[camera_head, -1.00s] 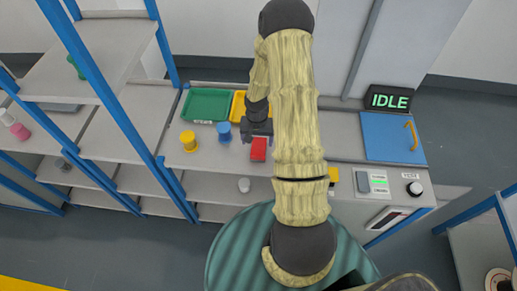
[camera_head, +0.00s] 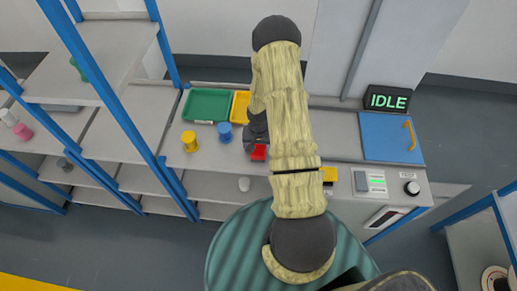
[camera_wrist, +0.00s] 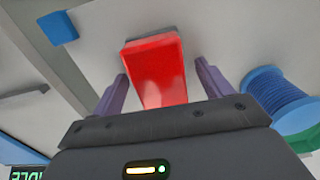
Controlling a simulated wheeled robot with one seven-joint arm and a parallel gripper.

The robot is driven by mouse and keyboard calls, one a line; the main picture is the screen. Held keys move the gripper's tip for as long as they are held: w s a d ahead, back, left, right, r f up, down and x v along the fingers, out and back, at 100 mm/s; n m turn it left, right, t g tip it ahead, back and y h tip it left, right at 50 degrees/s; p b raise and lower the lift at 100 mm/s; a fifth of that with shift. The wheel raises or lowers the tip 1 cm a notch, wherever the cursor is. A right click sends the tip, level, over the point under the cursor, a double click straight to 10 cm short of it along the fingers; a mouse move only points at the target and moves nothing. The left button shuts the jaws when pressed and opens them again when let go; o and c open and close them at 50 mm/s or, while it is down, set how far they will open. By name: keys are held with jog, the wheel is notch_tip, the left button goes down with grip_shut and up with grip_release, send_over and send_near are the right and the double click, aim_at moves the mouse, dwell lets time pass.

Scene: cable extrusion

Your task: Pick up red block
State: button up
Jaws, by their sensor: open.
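The red block (camera_head: 258,153) lies on the workbench, partly hidden by my gripper and arm in the head view. In the wrist view the red block (camera_wrist: 157,62) shows large, its near end between the two purple fingers. My gripper (camera_wrist: 161,78) is open, with a gap visible on each side of the block. In the head view my gripper (camera_head: 257,140) is right over the block, pointing down. I cannot tell how far the fingertips reach down its sides.
A blue spool (camera_head: 224,132) and a yellow spool (camera_head: 190,141) stand left of my gripper. Green (camera_head: 206,105) and yellow (camera_head: 240,104) trays lie behind. A small white cylinder (camera_head: 244,184) is near the front edge. A blue panel (camera_head: 385,137) and IDLE sign (camera_head: 388,102) are at right.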

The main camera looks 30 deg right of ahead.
aim_at(258, 146)
jog(key=c, duration=1.1)
jog(key=shift+r, duration=0.1)
notch_tip(258, 146, up, 10)
jog(key=shift+f+b, duration=0.1)
jog(key=shift+b, duration=0.85)
